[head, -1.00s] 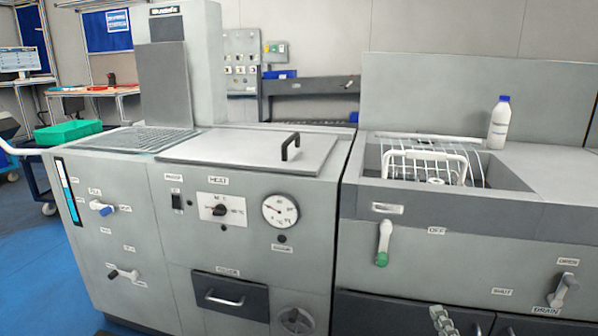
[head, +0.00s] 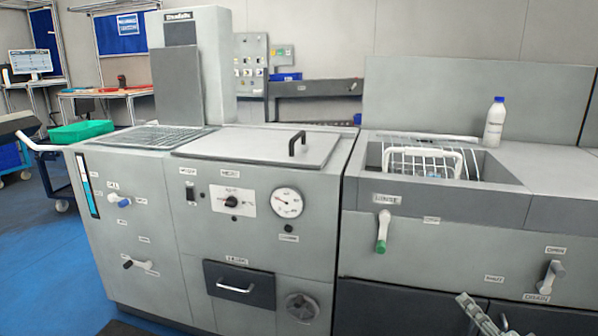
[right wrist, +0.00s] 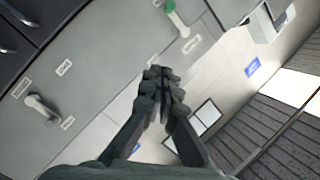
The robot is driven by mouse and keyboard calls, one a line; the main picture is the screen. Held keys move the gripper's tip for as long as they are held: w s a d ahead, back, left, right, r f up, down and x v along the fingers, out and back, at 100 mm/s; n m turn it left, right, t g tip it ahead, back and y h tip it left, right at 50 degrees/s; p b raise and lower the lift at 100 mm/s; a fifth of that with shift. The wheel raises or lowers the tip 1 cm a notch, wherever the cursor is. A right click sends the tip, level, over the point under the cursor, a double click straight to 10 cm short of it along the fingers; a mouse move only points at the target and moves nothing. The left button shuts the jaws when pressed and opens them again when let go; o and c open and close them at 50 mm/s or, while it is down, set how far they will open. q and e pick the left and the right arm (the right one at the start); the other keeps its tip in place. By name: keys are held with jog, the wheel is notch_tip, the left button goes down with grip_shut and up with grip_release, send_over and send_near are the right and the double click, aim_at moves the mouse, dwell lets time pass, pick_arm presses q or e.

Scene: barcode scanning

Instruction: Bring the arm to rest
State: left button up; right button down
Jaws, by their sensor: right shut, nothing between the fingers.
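My right gripper (head: 478,308) shows at the bottom edge of the head view, in front of the dark lower doors of the right-hand machine. It also shows in the right wrist view (right wrist: 160,80), where its fingers are together with nothing between them. It appears to be in free space, apart from the machine front. My left gripper is not in view.
A grey machine (head: 140,225) with a lidded tank stands left of a sink unit (head: 450,210) holding a white wire basket (head: 425,160). Levers (head: 383,232) and (head: 550,278) stick out of the front. Blue floor (head: 50,270) lies open at left.

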jog(key=s+d+f+n+g+h, duration=0.1)
jog(key=s+d+f+n+g, duration=0.15)
jog(key=f, duration=0.45)
jog(key=s+d+f+n+g+h, duration=0.1)
jog(key=s+d+f+n+g, duration=0.1)
jog(key=f+n+g, duration=0.3)
jog(key=s+d+f+n+h, duration=0.1)
jog(key=s+d+f+n, duration=0.15)
jog(key=f, duration=0.55)
jog(key=s+d+f+n+g+h, duration=0.35)
jog(key=s+d+f+g, duration=0.25)
jog(key=s+f, duration=0.55)
jog(key=s+a+f+m+y, duration=0.1)
jog(key=s+a+f+y, duration=0.1)
jog(key=a, duration=0.7)
jog(key=s+a+f+m+y, duration=0.1)
jog(key=s+a+f+y, duration=0.1)
jog(key=a, duration=0.7)
jog(key=shift+s+g, duration=0.15)
jog(key=shift+g, duration=0.2)
